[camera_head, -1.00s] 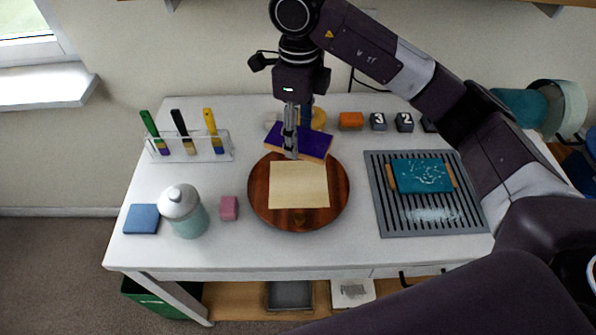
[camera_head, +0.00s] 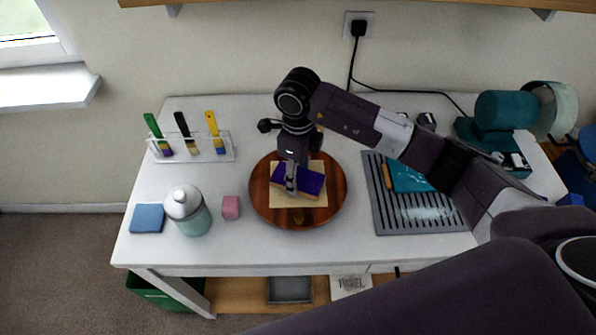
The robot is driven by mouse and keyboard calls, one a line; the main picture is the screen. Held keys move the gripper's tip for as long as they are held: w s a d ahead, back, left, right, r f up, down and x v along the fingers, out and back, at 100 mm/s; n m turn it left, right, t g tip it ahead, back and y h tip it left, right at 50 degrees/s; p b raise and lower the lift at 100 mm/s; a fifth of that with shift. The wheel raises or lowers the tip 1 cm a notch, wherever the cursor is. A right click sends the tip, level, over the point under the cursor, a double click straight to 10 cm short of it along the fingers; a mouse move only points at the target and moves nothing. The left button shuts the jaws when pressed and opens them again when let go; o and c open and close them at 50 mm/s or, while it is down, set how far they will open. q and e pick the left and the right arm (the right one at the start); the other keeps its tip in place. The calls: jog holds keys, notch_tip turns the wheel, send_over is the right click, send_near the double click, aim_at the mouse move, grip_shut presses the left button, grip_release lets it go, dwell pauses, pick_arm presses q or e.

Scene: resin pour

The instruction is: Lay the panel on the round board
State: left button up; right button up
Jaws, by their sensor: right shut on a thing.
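The round wooden board (camera_head: 261,202) lies on the white table, with a square cream sheet (camera_head: 285,201) on it. The purple panel (camera_head: 313,183) with a wood-coloured edge is over the sheet, slightly turned. My right gripper (camera_head: 291,189) points down and is shut on the panel near its left part. I cannot tell whether the panel touches the sheet or is just above it. The far side of the board is partly hidden by my right gripper. My left gripper is not in view.
A teal panel (camera_head: 408,178) lies on the grey slatted rack (camera_head: 425,220) at right, partly covered by my right arm.

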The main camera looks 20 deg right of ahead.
jog(key=shift+f, duration=0.2)
jog(key=o, duration=1.2)
jog(key=shift+r, duration=0.1)
jog(key=shift+r, duration=0.1)
jog(key=shift+r, duration=0.2)
jog(key=shift+r+b, duration=2.1)
jog(key=shift+r, duration=3.75)
